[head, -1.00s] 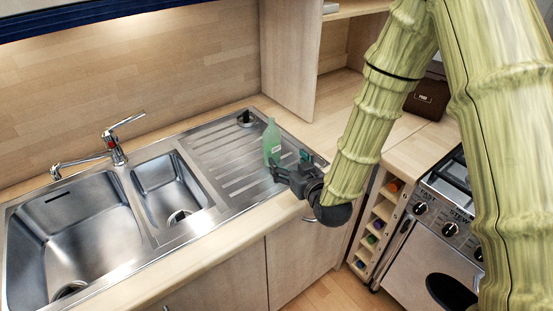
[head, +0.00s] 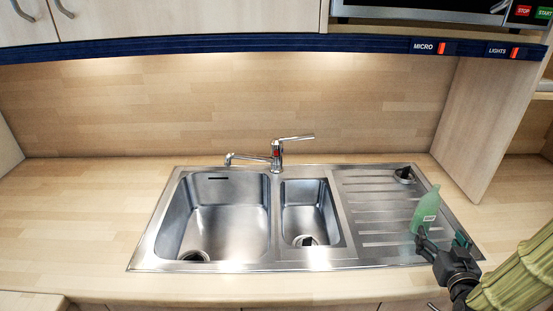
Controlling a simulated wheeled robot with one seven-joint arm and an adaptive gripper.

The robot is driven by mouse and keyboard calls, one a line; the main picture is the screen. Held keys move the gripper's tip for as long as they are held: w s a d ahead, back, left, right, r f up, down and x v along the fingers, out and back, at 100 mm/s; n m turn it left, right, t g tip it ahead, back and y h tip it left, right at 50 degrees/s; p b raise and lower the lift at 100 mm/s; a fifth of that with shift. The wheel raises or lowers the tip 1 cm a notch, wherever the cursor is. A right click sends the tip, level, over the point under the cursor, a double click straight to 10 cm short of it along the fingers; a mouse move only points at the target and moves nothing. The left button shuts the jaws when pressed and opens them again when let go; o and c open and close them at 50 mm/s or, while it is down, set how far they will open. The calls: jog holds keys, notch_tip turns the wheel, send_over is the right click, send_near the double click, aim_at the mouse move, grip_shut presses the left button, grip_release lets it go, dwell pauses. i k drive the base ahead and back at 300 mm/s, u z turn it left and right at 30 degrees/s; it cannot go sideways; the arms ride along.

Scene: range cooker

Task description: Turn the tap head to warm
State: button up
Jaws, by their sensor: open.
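The chrome tap (head: 276,156) stands behind the sink, near the divider between its two basins. Its spout points left over the large basin. Its lever head (head: 297,138) points right and slightly up, and a small red mark shows on the body below it. My gripper (head: 442,241) is open at the lower right, over the front of the draining board, well to the right of the tap.
The steel sink (head: 158,243) has a large left basin, a small middle basin and a ribbed draining board. A dark object (head: 404,175) sits at the back of the board. Cupboards and a microwave hang above a blue rail (head: 230,44). The worktop (head: 75,215) at left is clear.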

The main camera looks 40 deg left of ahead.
aim_at(275, 143)
jog(key=z, duration=0.05)
jog(key=k, duration=0.55)
jog(key=u, duration=0.5)
jog(key=i, duration=0.95)
jog(key=u, duration=0.75)
